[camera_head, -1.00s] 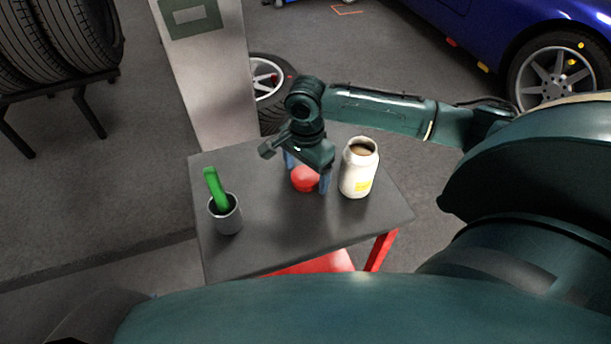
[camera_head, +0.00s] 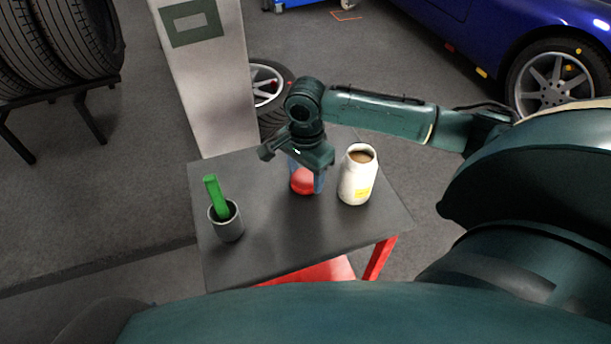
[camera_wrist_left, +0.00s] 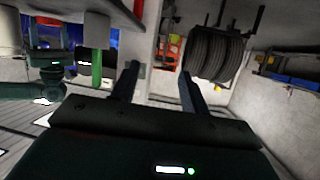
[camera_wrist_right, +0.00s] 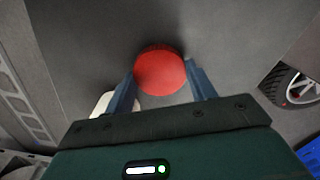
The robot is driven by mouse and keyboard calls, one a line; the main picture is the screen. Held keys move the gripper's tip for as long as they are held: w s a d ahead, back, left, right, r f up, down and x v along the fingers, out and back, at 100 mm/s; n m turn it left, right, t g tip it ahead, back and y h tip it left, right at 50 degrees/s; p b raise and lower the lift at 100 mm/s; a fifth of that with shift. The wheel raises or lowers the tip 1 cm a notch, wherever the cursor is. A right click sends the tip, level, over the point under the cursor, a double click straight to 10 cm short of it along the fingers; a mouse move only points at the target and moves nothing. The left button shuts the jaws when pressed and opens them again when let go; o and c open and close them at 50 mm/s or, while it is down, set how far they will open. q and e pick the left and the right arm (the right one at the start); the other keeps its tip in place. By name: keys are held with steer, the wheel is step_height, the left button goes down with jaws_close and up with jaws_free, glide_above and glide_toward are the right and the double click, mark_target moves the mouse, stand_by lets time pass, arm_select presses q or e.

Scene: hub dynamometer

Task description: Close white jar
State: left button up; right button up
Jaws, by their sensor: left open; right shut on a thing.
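The white jar (camera_head: 357,178) stands upright and open on the right part of the dark table, with brown contents in its mouth and a yellow label. A red round lid (camera_head: 302,182) is left of the jar, between the fingers of my right gripper (camera_head: 305,180), which is shut on it. In the right wrist view, the lid (camera_wrist_right: 160,72) sits between the two blue fingers, and part of the white jar (camera_wrist_right: 104,102) shows behind the left finger. My left gripper (camera_wrist_left: 157,82) is open and empty in the left wrist view; the head view does not show it.
A grey cup (camera_head: 226,222) holding a green object (camera_head: 215,196) stands at the left of the table (camera_head: 280,245). The front middle of the table is clear. A pale pillar (camera_head: 205,90) rises behind it, and a blue car (camera_head: 490,40) is at the back right.

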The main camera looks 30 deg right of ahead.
mark_target(306, 178)
step_height(306, 178, up, 8)
steer(key=p, duration=0.2)
steer(key=shift+p, duration=0.3)
arm_select(q)
steer(key=r, duration=0.1)
steer(key=a+r+n, duration=0.1)
steer(key=s+r, duration=0.1)
steer(key=shift+a+r+t, duration=0.2)
steer(key=shift+a+t, duration=0.05)
steer(key=shift+t, duration=0.05)
arm_select(e)
steer(key=shift+r, duration=0.35)
arm_select(q)
steer(key=shift+w, duration=0.1)
